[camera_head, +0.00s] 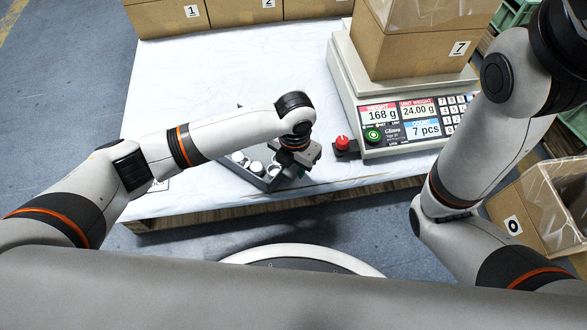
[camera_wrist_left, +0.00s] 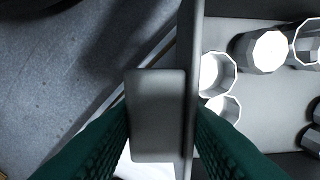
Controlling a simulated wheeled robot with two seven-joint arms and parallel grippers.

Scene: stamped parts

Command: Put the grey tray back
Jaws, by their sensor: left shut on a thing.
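The grey tray (camera_head: 245,178) sits at the front edge of the white-covered table, with several shiny metal parts (camera_head: 240,158) in it. My left gripper (camera_head: 298,168) is at the tray's right end and partly hides it. In the left wrist view, the green-padded fingers (camera_wrist_left: 160,135) are shut on a grey block at the tray's wall (camera_wrist_left: 188,60), with metal cups (camera_wrist_left: 268,50) inside the tray. I cannot tell whether the tray touches the table. My right arm is at the right, but its gripper is out of view.
A counting scale (camera_head: 405,125) reading 168 g and 7 pcs stands right of the tray, bearing box 7 (camera_head: 420,50). A red knob (camera_head: 342,142) is close to my left gripper. Numbered boxes (camera_head: 235,10) line the back. The table's left middle is clear. Box 0 (camera_head: 520,215) stands lower right.

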